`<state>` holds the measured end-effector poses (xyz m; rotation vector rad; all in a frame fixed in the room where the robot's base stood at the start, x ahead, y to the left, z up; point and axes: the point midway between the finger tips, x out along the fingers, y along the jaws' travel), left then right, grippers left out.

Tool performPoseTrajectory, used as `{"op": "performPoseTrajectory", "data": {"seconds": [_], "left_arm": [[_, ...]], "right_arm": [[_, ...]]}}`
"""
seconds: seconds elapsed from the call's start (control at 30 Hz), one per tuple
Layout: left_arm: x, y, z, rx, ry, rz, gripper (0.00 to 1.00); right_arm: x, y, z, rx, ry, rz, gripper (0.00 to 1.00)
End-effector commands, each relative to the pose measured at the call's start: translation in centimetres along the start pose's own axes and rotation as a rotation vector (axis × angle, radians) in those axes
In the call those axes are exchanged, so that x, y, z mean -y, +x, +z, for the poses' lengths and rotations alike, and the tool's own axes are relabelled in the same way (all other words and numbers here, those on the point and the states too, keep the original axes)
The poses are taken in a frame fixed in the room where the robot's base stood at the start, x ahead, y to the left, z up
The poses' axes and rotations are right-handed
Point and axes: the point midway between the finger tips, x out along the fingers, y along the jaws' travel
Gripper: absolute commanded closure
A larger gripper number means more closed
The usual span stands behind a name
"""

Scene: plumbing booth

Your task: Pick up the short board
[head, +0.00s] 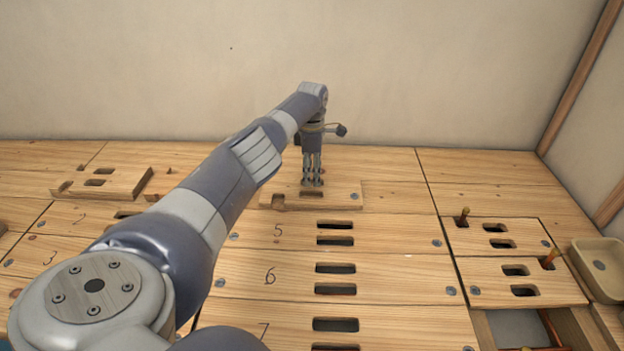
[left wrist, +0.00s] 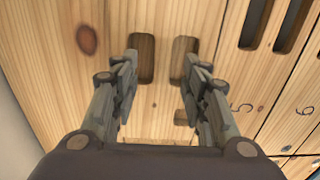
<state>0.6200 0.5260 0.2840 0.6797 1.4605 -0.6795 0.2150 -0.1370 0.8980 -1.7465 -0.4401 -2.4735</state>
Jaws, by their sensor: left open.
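A short light-wood board (head: 342,192) with two slots and a notch at its left end lies loose on the boards at the back middle. My left gripper (head: 313,184) points down over it, fingertips close to its far slot. In the left wrist view the open fingers (left wrist: 160,70) straddle a strip of wood (left wrist: 163,48) between two dark slots, one fingertip near each slot. I cannot tell whether the tips enter the slots. Nothing is held. My right gripper is not in view.
Slotted numbered boards (head: 390,263) cover the floor in front. Another slotted board (head: 125,180) lies raised at the back left. Shorter boards with orange-brown pegs (head: 464,215) are at the right, beside a tan basin (head: 600,265) and an open gap (head: 515,328). A wall (head: 430,70) stands behind.

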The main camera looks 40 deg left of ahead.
Motion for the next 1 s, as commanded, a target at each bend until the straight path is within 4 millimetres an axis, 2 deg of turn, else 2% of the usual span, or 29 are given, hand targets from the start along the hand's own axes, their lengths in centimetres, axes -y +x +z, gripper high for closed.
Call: {"op": "performPoseTrajectory", "data": {"seconds": [0.1,0.33,0.5,0.77,0.87,0.97,1.0], "left_arm": [[0.2,2.0,-0.1,-0.004,0.002,-0.001,0.58],[0.4,4.2,-0.1,-0.002,0.000,0.000,0.58],[0.3,4.8,-0.1,-0.001,0.000,0.000,0.58],[0.3,4.8,-0.1,-0.001,0.000,0.000,0.58],[0.3,4.8,-0.1,-0.001,0.000,0.000,0.76],[0.3,4.8,-0.1,-0.001,0.000,0.000,0.99],[0.3,4.8,-0.1,-0.001,0.000,0.000,1.00]], "right_arm": [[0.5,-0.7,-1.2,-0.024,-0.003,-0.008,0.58],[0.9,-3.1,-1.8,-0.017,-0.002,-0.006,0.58],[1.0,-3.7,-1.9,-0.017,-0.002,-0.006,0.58],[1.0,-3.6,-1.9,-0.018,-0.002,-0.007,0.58],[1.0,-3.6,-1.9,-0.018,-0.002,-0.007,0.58],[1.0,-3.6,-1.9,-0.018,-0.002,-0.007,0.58],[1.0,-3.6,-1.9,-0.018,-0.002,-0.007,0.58]]}}
